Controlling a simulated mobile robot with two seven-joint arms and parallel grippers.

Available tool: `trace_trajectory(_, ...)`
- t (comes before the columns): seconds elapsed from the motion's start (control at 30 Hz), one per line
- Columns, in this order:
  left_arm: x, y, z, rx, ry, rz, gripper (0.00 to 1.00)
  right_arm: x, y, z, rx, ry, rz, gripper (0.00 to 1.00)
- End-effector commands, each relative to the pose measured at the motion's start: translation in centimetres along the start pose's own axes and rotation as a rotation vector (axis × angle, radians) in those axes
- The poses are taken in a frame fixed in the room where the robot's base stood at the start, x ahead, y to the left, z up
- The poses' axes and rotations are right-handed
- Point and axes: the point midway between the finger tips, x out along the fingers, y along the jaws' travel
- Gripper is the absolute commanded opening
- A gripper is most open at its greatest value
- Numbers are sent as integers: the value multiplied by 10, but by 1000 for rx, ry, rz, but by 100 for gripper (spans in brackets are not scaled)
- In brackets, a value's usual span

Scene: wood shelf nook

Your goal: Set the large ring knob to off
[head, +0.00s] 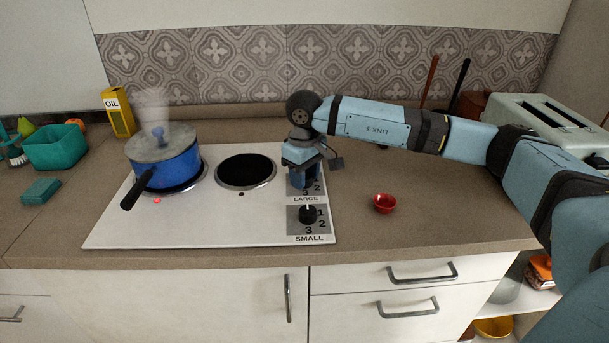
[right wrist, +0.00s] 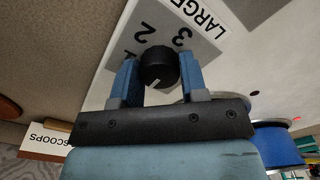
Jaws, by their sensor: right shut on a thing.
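The large ring knob (right wrist: 158,68) is black and round, on a grey dial plate with numbers and the label LARGE. In the right wrist view it sits between the blue fingers of my right gripper (right wrist: 160,76), which is shut on it. A short white mark shows on the knob's side towards the palm. In the head view my right gripper (head: 304,178) points down over the large dial and hides the knob. A blue pot (head: 168,173) with a lid stands steaming on the left ring. My left gripper is not in view.
The small ring knob (head: 308,214) is just in front of the large dial on the white hob (head: 215,230). A red light (head: 157,200) glows by the left ring. The right ring (head: 245,169) is bare.

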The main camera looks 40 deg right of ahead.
Motion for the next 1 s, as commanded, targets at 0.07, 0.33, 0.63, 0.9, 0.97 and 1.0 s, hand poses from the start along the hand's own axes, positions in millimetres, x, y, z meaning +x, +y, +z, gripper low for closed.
trace_trajectory(0.07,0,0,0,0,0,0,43,0,0,0,-1,0,0,16)
trace_trajectory(0.33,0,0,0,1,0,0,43,0,0,0,0,0,0,65)
trace_trajectory(0.63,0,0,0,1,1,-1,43,-1,0,0,1,1,0,66)
trace_trajectory(0.9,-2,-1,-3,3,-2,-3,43,-39,0,-1,0,5,1,66)
trace_trajectory(0.97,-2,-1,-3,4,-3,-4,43,-54,0,-1,0,5,0,66)
trace_trajectory(1.0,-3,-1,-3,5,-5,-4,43,-63,0,0,0,5,1,66)
